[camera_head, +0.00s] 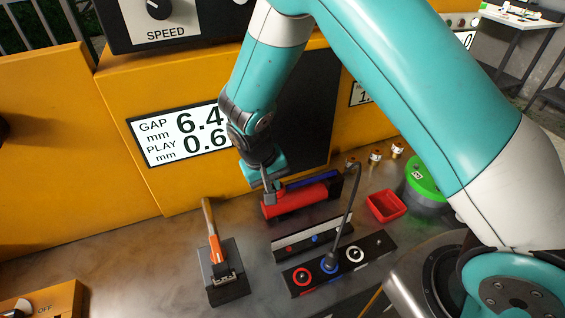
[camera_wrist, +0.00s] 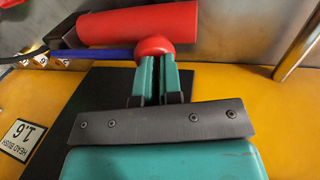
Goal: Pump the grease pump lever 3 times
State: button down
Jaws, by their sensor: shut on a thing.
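The grease pump is a red cylinder (camera_head: 300,198) lying on the metal bench, with a dark block at its right end. Its blue lever (camera_head: 318,180) runs along just behind the red body. In the wrist view the red cylinder (camera_wrist: 140,25) is at the top, and the blue lever (camera_wrist: 95,53) ends in a red knob (camera_wrist: 155,46). My gripper (camera_head: 268,192) is at the pump's left end. In the wrist view my gripper's teal fingers (camera_wrist: 156,72) are shut on the red knob, covering part of it.
An orange-handled tool (camera_head: 211,235) stands in a dark block at left. A black socket strip (camera_head: 375,248) with a plugged cable is in front of the pump. A red tray (camera_head: 386,206) and a green-topped container (camera_head: 425,178) are to the right. A yellow machine panel (camera_head: 110,110) rises behind.

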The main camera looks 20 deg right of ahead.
jog(key=shift+s+f, duration=0.15)
jog(key=shift+f, duration=0.15)
jog(key=shift+r+p, duration=0.3)
jog(key=shift+p, duration=0.1)
jog(key=a+v, duration=0.1)
jog(key=v, duration=1.3)
jog(key=shift+f, duration=0.15)
dwell(1.2)
jog(key=s+r+n+y, duration=0.2)
jog(key=s+r, duration=0.2)
jog(key=s, duration=0.3)
jog(key=s+d+r+n+y, duration=0.1)
jog(key=s+r+n+y, duration=0.1)
jog(key=s+r, duration=0.2)
jog(key=s+d+r+n+y, duration=0.1)
jog(key=s+r+n+y, duration=0.2)
jog(key=s, duration=0.7)
jog(key=shift+s+r, duration=0.35)
jog(key=shift+r, duration=0.6)
